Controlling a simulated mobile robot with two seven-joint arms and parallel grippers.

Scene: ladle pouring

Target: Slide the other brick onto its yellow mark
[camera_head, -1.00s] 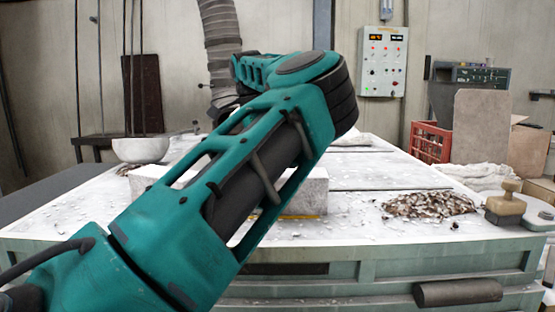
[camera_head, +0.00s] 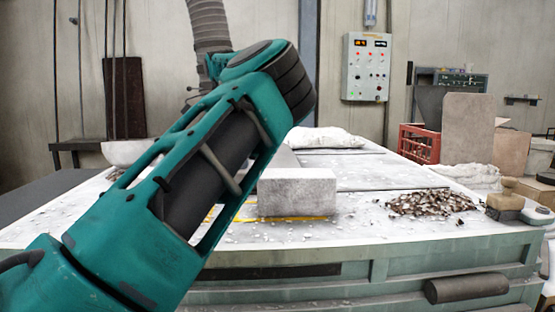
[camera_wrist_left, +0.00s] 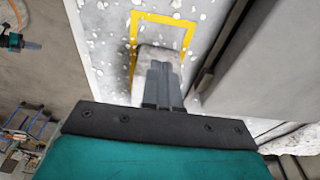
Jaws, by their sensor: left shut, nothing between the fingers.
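In the head view a pale brick (camera_head: 297,192) lies on the white table top, with a yellow line (camera_head: 312,218) along its front foot. Another bit of yellow (camera_head: 212,212) shows through my left arm, which hides most of that area. In the left wrist view a yellow outline (camera_wrist_left: 187,38) lies on the speckled top. A pale brick (camera_wrist_left: 146,59) lies partly inside it, and its near part is hidden by the fingers. My left gripper (camera_wrist_left: 164,66) is shut and empty, over or against this brick; contact is unclear. My right gripper is not in view.
A large grey block (camera_wrist_left: 262,45) fills the right of the left wrist view. In the head view a heap of brown chips (camera_head: 432,203) and a wooden-handled tool (camera_head: 505,199) lie to the right. A white bowl (camera_head: 122,152) stands behind my left arm.

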